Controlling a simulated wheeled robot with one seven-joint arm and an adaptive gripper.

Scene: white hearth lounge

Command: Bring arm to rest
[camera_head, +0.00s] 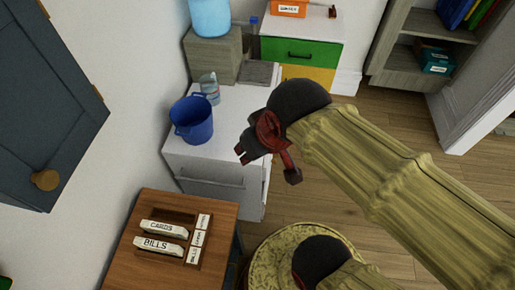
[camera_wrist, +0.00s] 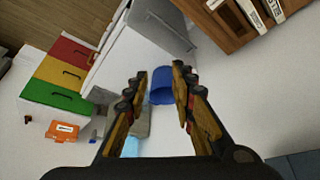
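My arm, in a tan sleeve, reaches from the lower right of the head view. My gripper (camera_head: 243,153) is in front of the white cabinet (camera_head: 222,172), in the air. In the wrist view my gripper (camera_wrist: 158,75) has its two fingers apart with nothing between them touching both. A blue bucket (camera_wrist: 162,86) shows beyond the gap between the fingers, and it stands on the white cabinet in the head view (camera_head: 192,120).
A wooden table (camera_head: 150,262) with labelled blocks stands at lower left. A green and yellow drawer unit (camera_head: 300,52) with an orange box (camera_head: 290,8) is at the back. A shelf (camera_head: 405,50) stands upper right. Wood floor (camera_head: 325,200) shows beneath my arm.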

